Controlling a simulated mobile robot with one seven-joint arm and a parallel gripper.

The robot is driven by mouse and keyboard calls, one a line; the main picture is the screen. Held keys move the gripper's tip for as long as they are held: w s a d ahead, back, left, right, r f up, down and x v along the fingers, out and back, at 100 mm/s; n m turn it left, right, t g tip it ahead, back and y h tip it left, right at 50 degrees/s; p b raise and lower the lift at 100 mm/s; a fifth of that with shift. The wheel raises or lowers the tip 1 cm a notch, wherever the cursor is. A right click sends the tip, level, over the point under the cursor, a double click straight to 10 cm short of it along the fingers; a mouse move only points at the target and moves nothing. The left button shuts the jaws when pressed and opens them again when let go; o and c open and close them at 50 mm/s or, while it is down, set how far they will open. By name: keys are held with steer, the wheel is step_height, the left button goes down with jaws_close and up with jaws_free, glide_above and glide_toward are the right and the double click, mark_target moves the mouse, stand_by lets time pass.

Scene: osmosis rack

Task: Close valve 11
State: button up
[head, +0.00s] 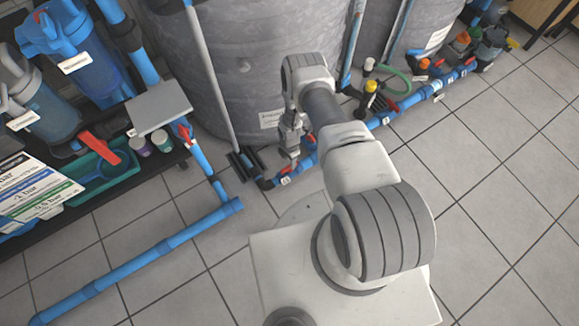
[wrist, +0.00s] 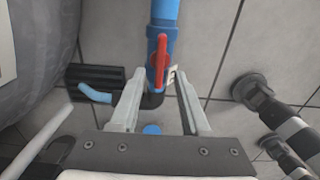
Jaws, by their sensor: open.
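A red valve handle (wrist: 161,58) sits on a blue pipe (wrist: 164,12) in the wrist view and lies roughly along the pipe. A small white label (wrist: 171,75) is beside it; its number cannot be read. My gripper (wrist: 159,76) is open and empty, with one finger on each side of the handle's lower part. Whether a finger touches the handle cannot be told. In the head view my gripper (head: 291,142) points down over the floor pipe in front of the grey tank, and the red handle (head: 288,168) shows partly below it.
A large grey tank (head: 240,65) stands close behind my gripper. Another red valve (head: 184,133) is on the blue pipe at left. A yellow-topped fitting (head: 371,87) and a green hose (head: 398,82) are farther right. Tiled floor (head: 490,180) is clear at right.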

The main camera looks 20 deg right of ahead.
mark_target(289, 166)
step_height(289, 166, down, 4)
steer(key=shift+f+b, duration=0.1)
steer(key=shift+b, duration=0.55)
jaws_close()
